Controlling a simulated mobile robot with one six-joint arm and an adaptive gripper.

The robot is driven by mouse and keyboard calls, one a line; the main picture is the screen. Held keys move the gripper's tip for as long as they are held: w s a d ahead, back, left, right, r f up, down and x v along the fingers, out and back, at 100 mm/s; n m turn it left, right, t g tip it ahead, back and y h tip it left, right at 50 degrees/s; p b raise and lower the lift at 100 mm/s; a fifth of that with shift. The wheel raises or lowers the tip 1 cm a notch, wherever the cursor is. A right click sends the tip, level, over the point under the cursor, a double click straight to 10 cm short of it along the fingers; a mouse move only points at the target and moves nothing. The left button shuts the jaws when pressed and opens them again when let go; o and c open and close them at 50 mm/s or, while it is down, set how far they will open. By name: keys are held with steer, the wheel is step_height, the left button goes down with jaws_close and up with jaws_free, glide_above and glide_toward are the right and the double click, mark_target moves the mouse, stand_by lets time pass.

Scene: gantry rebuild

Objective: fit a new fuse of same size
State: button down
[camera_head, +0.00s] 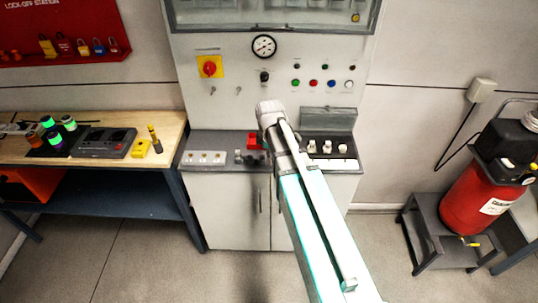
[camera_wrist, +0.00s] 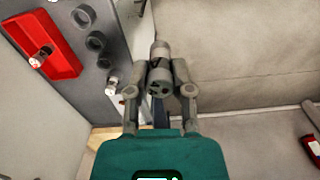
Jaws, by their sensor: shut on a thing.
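In the wrist view my gripper (camera_wrist: 160,92) is shut on a grey cylindrical piece (camera_wrist: 160,68) with dark openings in its near end. I cannot tell whether it is a fuse or a holder. To the left, a small white-bodied fuse-like piece (camera_wrist: 40,62) lies in a red tray (camera_wrist: 62,50). Another small pale cylinder (camera_wrist: 112,85) is on the grey ledge (camera_wrist: 112,20), left of my gripper and apart from it. In the head view my arm reaches the cabinet ledge and hides part of it; the jaws cannot be made out there. White fittings (camera_head: 327,147) stand on the right of the ledge.
Dark rings (camera_wrist: 96,40) lie on the ledge beside the red tray. The cabinet (camera_head: 225,200) carries a gauge (camera_head: 264,46) and a red rotary switch (camera_head: 209,67). A workbench (camera_head: 168,130) with tools stands left. A red cylinder (camera_head: 478,200) on a stand is at right. The floor between is clear.

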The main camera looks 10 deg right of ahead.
mark_target(269, 165)
step_height(269, 165, down, 5)
steer(key=b, duration=0.5)
steer(key=shift+s, duration=0.1)
stand_by(0.6)
